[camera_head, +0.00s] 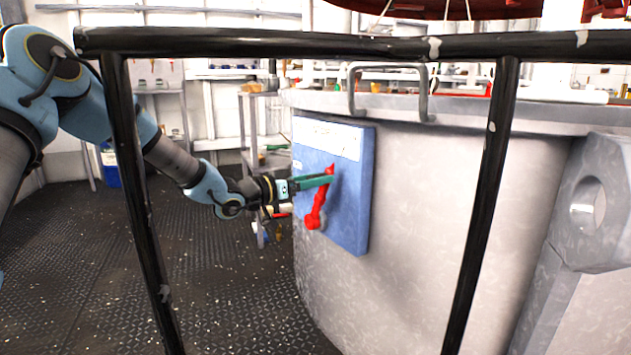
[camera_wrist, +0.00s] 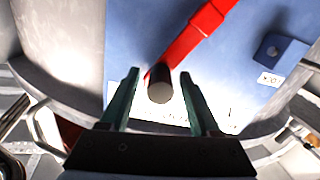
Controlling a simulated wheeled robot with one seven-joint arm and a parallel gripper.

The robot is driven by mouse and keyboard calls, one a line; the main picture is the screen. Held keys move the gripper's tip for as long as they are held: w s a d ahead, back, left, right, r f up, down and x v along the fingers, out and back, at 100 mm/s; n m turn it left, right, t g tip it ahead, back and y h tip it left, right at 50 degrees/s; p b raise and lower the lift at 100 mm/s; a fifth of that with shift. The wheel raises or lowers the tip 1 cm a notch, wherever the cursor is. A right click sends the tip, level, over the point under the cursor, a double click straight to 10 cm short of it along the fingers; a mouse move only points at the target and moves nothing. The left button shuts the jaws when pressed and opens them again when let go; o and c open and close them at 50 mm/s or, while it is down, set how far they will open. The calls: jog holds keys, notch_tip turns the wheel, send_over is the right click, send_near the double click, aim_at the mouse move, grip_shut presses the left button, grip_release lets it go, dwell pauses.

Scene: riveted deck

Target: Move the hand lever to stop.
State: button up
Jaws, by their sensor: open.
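The red hand lever (camera_head: 319,203) is mounted on a blue panel (camera_head: 350,205) on the side of a large grey tank. In the head view it points up, leaning slightly right from its lower pivot. My gripper (camera_head: 328,178) is at its upper end. In the wrist view, the red lever (camera_wrist: 195,38) runs down to a dark round grip (camera_wrist: 160,90). My open gripper (camera_wrist: 160,80) has one green finger on each side of this grip, with a visible gap at each side. The panel's lettering is too small to read, so I cannot tell which mark is stop.
A black railing (camera_head: 481,200) crosses the head view in front of the tank (camera_head: 430,230). A blue tab with a hole (camera_wrist: 274,48) sticks out from the panel beside the lever. A grey handle (camera_head: 354,90) stands on the tank's rim. The dark floor at left is mostly clear.

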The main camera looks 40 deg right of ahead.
grip_shut()
dwell(0.3)
jog(key=shift+w, duration=0.1)
dwell(1.0)
